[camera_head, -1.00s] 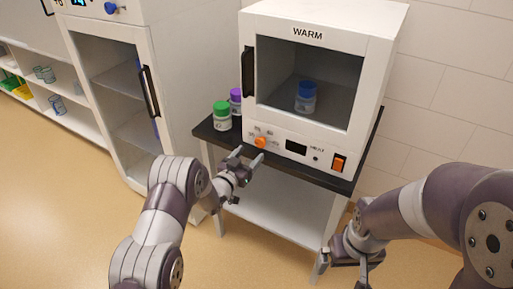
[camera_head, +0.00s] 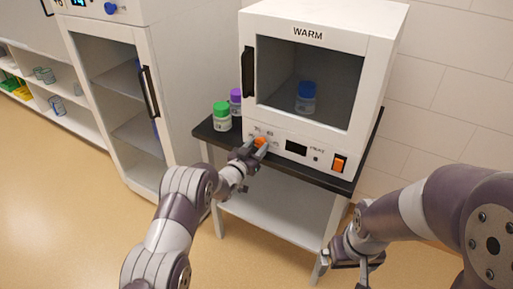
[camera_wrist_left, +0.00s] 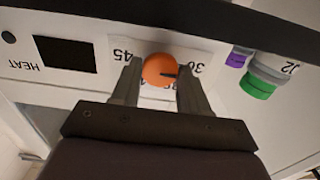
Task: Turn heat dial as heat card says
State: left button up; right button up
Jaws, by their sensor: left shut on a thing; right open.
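The orange heat dial (camera_head: 261,142) is on the front panel of the white WARM oven (camera_head: 375,60), left of a dark display (camera_head: 296,148). In the left wrist view the dial (camera_wrist_left: 159,70) sits between the two fingers of my left gripper (camera_wrist_left: 160,82), which is shut on it. My left gripper (camera_head: 254,150) reaches the dial from the front. My right gripper (camera_head: 350,268) is open and empty, low at the right. I cannot make out a heat card.
A blue-capped jar (camera_head: 306,97) stands inside the oven. A green-capped jar (camera_head: 222,116) and a purple-capped jar (camera_head: 236,101) stand on the dark tabletop left of the oven. An orange switch (camera_head: 339,163) is on the panel's right. A white cabinet (camera_head: 190,70) stands at left.

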pick_arm(q)
jog(key=shift+f, duration=0.1)
jog(key=shift+f+m+b, duration=0.15)
jog(key=shift+m+b, duration=1.05)
jog(key=m+b, duration=1.2)
jog(key=b, duration=0.1)
jog(key=shift+f+m+b, duration=0.2)
jog(key=shift+m+b, duration=0.1)
jog(key=shift+m, duration=0.1)
jog(key=m+b, duration=1.2)
jog(key=b, duration=0.4)
jog(key=shift+m, duration=0.3)
jog(key=m+b, duration=0.2)
jog(key=m, duration=0.1)
jog(key=shift+r+m+b, duration=0.15)
jog(key=shift+m+b, duration=0.15)
jog(key=shift+b, duration=0.1)
jog(key=shift+r+m+b, duration=0.2)
jog(key=shift+m+b, duration=1.1)
jog(key=shift+m, duration=0.9)
